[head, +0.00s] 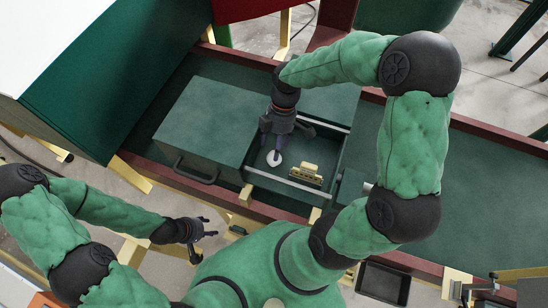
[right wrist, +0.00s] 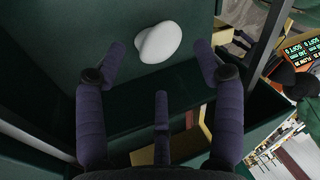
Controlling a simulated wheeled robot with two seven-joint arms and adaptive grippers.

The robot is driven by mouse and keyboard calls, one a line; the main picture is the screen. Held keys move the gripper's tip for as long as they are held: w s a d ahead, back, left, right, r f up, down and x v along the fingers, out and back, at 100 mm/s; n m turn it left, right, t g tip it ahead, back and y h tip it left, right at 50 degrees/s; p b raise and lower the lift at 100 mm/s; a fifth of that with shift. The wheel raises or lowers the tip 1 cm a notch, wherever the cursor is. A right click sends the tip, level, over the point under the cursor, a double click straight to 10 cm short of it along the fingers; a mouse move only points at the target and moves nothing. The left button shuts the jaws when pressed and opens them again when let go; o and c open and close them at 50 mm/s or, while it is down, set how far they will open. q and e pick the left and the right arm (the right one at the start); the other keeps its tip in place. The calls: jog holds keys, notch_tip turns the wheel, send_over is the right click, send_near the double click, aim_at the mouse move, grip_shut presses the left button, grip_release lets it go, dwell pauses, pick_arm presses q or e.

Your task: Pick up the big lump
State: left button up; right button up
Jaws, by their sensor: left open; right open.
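A rounded white lump (head: 271,161) lies on the dark green floor of an open box-like bay (head: 325,158) in the head view. It is partly covered there by a finger of my right gripper (head: 284,142). In the right wrist view the lump (right wrist: 159,43) is smooth and whole, just beyond the spread fingertips of the gripper (right wrist: 160,66), which is open and empty. It is the only lump I see, so I cannot compare sizes. My left gripper (head: 207,236) is open and empty, at the lower left and well away from the lump.
A closed dark green box with a handle (head: 196,170) stands left of the bay. A small yellow block-like part (head: 305,172) lies in the bay, right of the lump. Raised metal rails (head: 290,186) edge the bay. A black tray (head: 383,281) is lower right.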

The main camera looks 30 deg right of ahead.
jog(key=x, duration=0.5)
jog(key=shift+d, duration=0.2)
jog(key=shift+c, duration=0.3)
jog(key=c, duration=0.9)
